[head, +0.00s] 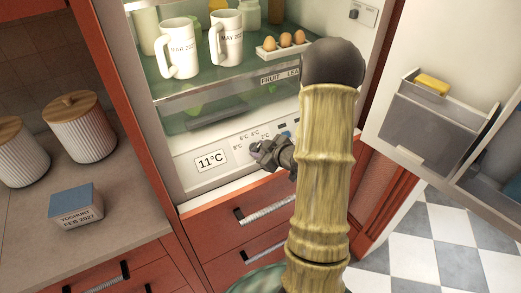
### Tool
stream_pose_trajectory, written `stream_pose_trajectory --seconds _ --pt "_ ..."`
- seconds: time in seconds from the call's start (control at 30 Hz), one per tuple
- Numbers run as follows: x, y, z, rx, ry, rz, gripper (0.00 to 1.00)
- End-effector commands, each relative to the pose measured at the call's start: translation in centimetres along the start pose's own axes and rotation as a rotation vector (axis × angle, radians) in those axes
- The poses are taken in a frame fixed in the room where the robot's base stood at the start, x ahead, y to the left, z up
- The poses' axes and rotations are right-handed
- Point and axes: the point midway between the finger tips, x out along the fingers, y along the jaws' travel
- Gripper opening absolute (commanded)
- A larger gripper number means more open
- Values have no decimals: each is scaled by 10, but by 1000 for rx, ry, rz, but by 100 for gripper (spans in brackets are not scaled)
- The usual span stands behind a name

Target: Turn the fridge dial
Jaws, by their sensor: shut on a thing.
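The fridge dial (255,147) sits on the white control panel (185,163) at the bottom of the open fridge. Temperature marks curve around it, and a display (210,160) to its left reads 11°C. My gripper (260,152) is at the dial, with its dark fingers shut on it. The fingers cover most of the dial, so its pointer position cannot be made out. My yellowish arm hides the panel's right part.
The fridge door (400,125) stands open at right, with a bin holding a yellow item (432,84). White jugs (179,48) and an egg tray (283,50) stand on the shelf above. A yoghurt box (76,207) and lidded canisters (80,128) are on the left counter.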

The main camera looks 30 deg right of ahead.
Motion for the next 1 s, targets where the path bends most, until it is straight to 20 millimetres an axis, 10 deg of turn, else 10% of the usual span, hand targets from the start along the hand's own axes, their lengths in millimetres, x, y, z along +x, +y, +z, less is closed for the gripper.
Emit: stream_pose_trajectory --seconds 0.17,0.2,0.3,0.67,1.0 --pt "0 0 0 3 0 0 12" --pt "0 0 0 3 0 0 37" --pt "0 0 0 2 0 0 56" --pt "-3 0 0 0 0 0 56" --pt "-51 2 0 0 0 5 56"
